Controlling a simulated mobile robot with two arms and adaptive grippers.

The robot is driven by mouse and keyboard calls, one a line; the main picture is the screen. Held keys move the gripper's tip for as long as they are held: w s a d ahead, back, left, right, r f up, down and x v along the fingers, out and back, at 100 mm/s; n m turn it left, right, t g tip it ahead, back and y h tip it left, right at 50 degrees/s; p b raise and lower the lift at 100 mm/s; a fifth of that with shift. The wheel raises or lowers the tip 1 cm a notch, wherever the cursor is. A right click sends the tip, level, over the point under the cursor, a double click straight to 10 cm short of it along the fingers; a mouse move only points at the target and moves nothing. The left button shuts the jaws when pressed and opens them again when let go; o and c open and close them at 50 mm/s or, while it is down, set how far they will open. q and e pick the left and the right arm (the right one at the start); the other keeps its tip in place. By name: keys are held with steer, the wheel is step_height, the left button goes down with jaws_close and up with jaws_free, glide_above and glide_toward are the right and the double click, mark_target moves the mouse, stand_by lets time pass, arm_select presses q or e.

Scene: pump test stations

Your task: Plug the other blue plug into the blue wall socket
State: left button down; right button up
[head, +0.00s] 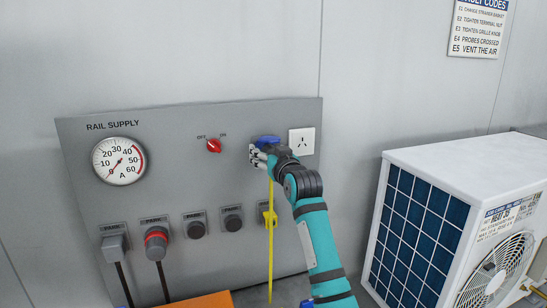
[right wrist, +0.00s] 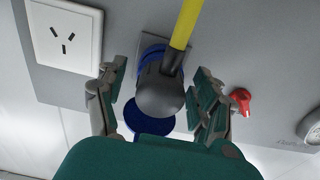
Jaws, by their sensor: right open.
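The blue wall socket (head: 266,139) is on the grey panel, left of the white outlet. In the right wrist view a plug with a dark grey body (right wrist: 159,95) sits at the blue socket (right wrist: 152,52), with a yellow cable (right wrist: 186,25) coming from it. A round blue lid (right wrist: 150,118) shows beside the plug. The plug looks seated; I cannot tell how deep. My right gripper (right wrist: 158,98) is open, one finger on each side of the plug. In the head view the right gripper (head: 264,157) hides most of the plug. My left gripper is not in view.
The yellow cable (head: 271,255) hangs down past a yellow piece. A white unit (head: 460,165) stands right.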

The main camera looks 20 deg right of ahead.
steer(key=s, duration=1.2)
steer(key=s+f+g, duration=0.3)
steer(key=s+f, duration=0.3)
steer(key=f, duration=0.6)
steer(key=s+f+g, duration=0.3)
steer(key=s+f, duration=0.3)
steer(key=f, duration=0.6)
steer(key=s+a+f+n+g, duration=0.1)
steer(key=s+f+g, duration=0.3)
steer(key=s, duration=0.5)
steer(key=s+f+g, duration=0.1)
steer(key=s+f, duration=0.6)
steer(key=s, duration=0.3)
steer(key=s+a+f+n+g, duration=0.1)
steer(key=s+f+g, duration=0.3)
steer(key=s, duration=0.5)
step_height(320, 180, down, 30)
steer(key=s+b, duration=0.2)
steer(key=s, duration=0.1)
steer(key=s+d+f+g+b, duration=0.2)
steer(key=s+d+f, duration=0.1)
steer(key=s+f, duration=1.3)
steer(key=shift+f+h, duration=0.3)
steer(key=shift+f, duration=0.6)
